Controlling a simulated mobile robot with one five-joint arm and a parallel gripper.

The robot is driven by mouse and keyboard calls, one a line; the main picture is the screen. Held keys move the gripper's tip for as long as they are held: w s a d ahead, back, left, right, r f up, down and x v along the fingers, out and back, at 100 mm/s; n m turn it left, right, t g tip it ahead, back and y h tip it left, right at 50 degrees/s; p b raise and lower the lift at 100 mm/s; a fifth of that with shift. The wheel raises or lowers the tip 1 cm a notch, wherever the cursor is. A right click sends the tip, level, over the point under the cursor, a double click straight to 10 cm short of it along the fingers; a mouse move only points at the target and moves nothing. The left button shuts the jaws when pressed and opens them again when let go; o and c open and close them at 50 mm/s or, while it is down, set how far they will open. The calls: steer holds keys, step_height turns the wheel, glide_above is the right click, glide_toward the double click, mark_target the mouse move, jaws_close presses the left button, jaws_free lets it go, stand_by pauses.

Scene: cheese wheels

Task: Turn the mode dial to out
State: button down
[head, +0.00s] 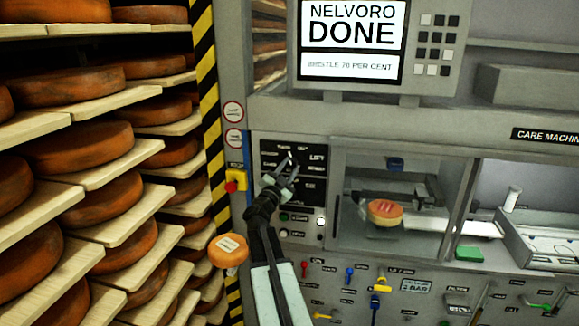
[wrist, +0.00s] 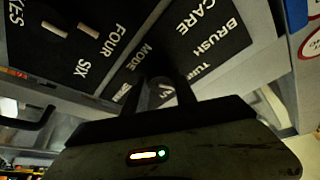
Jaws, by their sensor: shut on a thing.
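The mode dial (wrist: 160,92) shows in the wrist view between my two fingers, on a black panel beside the word MODE. My gripper (wrist: 166,88) is shut on it. CARE, BRUSH and part of TURN are printed around it; I cannot read an "out" mark, and the dial's pointer is mostly hidden. In the head view my gripper (head: 287,168) reaches the upper part of the black control panel (head: 314,191), and covers the dial there.
Another black plate with FOUR and SIX (wrist: 75,40) lies close by in the wrist view. The screen (head: 353,40) reads NELVORO DONE. A red emergency button (head: 231,187) is left of the panel. A cheese wheel (head: 385,212) sits in the machine bay; cheese shelves (head: 110,225) fill the left.

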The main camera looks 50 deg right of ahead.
steer(key=m+g+p, duration=0.1)
steer(key=m, duration=0.1)
steer(key=m+g+p, duration=0.1)
steer(key=m, duration=0.1)
steer(key=m+y+p, duration=0.1)
steer(key=m, duration=0.1)
steer(key=shift+r+m+g, duration=0.3)
steer(key=shift+r+g, duration=0.05)
steer(key=shift+g, duration=0.05)
steer(key=shift+f+m+g+y+p, duration=0.1)
steer(key=shift+m+g+y+p, duration=0.25)
steer(key=shift+m+p, duration=1)
steer(key=shift+m, duration=0.35)
steer(key=c, duration=1)
jaws_free()
steer(key=a, duration=0.5)
steer(key=s+a, duration=0.1)
steer(key=a, duration=0.1)
steer(key=shift+s+a+f+b, duration=0.1)
steer(key=shift+a+f+b, duration=0.25)
steer(key=shift+a+b, duration=0.05)
